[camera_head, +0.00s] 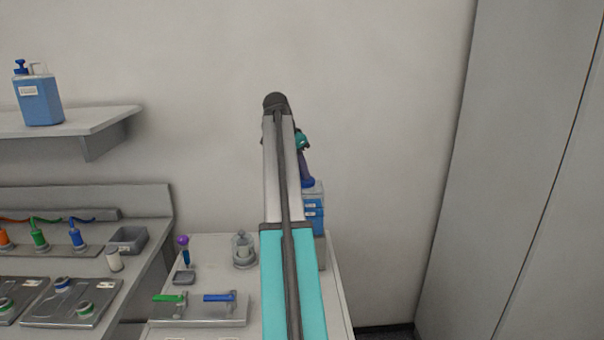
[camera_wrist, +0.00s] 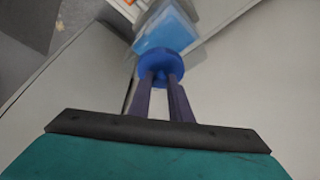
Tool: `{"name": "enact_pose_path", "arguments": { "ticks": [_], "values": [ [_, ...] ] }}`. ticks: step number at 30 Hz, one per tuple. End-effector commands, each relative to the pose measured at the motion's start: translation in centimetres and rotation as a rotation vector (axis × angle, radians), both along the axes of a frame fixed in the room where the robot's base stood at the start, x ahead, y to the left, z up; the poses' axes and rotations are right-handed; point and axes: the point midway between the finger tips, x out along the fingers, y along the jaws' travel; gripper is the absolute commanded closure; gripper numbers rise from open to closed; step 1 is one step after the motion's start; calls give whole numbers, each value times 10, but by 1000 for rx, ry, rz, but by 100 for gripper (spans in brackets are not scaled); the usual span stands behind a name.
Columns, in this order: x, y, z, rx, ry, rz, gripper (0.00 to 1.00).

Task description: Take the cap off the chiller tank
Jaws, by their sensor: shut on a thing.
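The chiller tank (camera_head: 313,213) is a blue box with a white label at the back of the white cabinet, partly hidden behind my arm in the head view. It also shows in the wrist view (camera_wrist: 168,30). The round blue cap (camera_wrist: 160,62) is between my fingertips in the wrist view and at the tank's top in the head view (camera_head: 308,183). My gripper (camera_wrist: 160,78) is shut on the cap, fingers pointing down at it. I cannot tell whether the cap is still seated or slightly raised.
On the cabinet (camera_head: 205,250) left of my arm stand a grey round fitting (camera_head: 243,252) and a panel (camera_head: 200,310) with green and blue valve handles. A shelf (camera_head: 90,122) holds a blue jug (camera_head: 40,98). The wall (camera_head: 390,150) right of the tank is clear.

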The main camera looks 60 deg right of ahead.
Motion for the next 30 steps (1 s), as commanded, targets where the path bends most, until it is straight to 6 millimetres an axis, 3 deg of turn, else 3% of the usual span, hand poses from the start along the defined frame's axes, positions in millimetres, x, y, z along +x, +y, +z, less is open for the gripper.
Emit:
{"name": "enact_pose_path", "arguments": {
  "ticks": [17,30],
  "values": [
    [1,-1,34,-1,-1,0,100],
    [-15,40,36,-1,0,1,100]
  ]
}}
